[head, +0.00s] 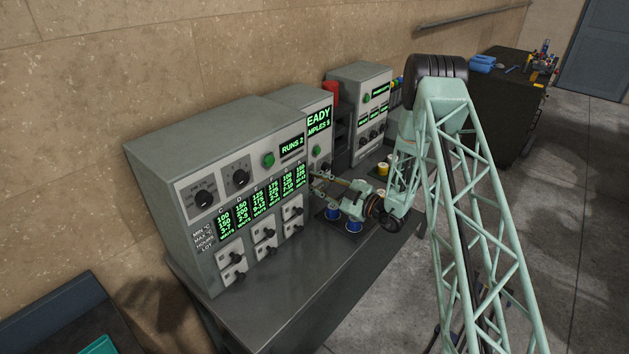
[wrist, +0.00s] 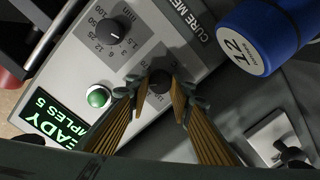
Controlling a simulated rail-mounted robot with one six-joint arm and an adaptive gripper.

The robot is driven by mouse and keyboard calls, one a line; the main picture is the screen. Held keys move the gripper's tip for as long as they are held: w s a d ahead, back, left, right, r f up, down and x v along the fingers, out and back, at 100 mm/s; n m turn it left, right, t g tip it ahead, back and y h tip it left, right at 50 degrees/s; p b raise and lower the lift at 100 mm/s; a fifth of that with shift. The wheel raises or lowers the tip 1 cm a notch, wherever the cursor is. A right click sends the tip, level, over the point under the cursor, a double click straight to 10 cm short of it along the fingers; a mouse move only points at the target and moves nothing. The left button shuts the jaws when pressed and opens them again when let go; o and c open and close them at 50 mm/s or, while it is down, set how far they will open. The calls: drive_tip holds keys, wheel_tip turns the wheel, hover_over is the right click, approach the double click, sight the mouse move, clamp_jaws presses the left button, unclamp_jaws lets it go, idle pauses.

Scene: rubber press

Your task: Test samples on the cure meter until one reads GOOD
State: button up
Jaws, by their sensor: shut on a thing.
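The cure meter (head: 315,98) is a grey box in the middle of the row on the bench. Its green screen (head: 318,120) reads partly "EADY" and "MPLES 5"; the same screen (wrist: 55,122) shows cut off in the wrist view. Its panel carries a green button (wrist: 98,96), a numbered knob (wrist: 114,30) and a lower black knob (wrist: 160,80). My gripper (wrist: 160,93) is shut on the lower knob, one finger on each side. In the head view my gripper (head: 322,180) is at the meter's front. Blue samples (head: 354,225) stand on a dark mat; one (wrist: 262,42), labelled 12, shows close in the wrist view.
A wide grey cabinet (head: 190,145) with green readouts, one saying "RUNS 2", stands left of the meter. Another grey instrument (head: 360,85) stands to the right. Yellow-topped samples (head: 383,168) stand beyond my gripper. The bench's front left (head: 300,300) is clear.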

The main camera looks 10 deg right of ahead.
drive_tip(key=shift+m, duration=0.5)
drive_tip(key=o, duration=0.8)
drive_tip(key=shift+o, duration=0.2)
drive_tip(key=shift+s+d, duration=0.1)
drive_tip(key=v, duration=1.1)
drive_tip(key=shift+s+d, duration=0.25)
